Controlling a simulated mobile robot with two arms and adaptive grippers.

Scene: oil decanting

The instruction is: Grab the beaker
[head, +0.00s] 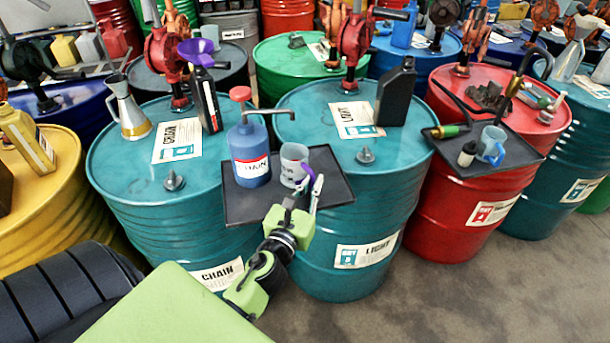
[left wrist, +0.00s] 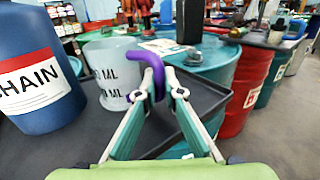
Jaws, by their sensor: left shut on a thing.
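The beaker (head: 293,160) is translucent with a purple handle (head: 307,172). It stands upright on a dark tray (head: 240,208) laid across two teal drums, right of a blue pump bottle. In the left wrist view the beaker (left wrist: 108,72) shows volume markings, and its purple handle (left wrist: 153,62) is between my fingertips. My left gripper (head: 305,190) reaches in from the front and is shut on the handle; in the left wrist view its fingers (left wrist: 161,92) meet there. My right gripper is not in view.
The blue pump bottle (head: 249,152) labelled CHAIN stands close left of the beaker. A black bottle (head: 396,92) stands on the right teal drum. A second cup with a blue handle (head: 491,146) is on another tray at right. Drums crowd the back; open floor (head: 440,300) lies front right.

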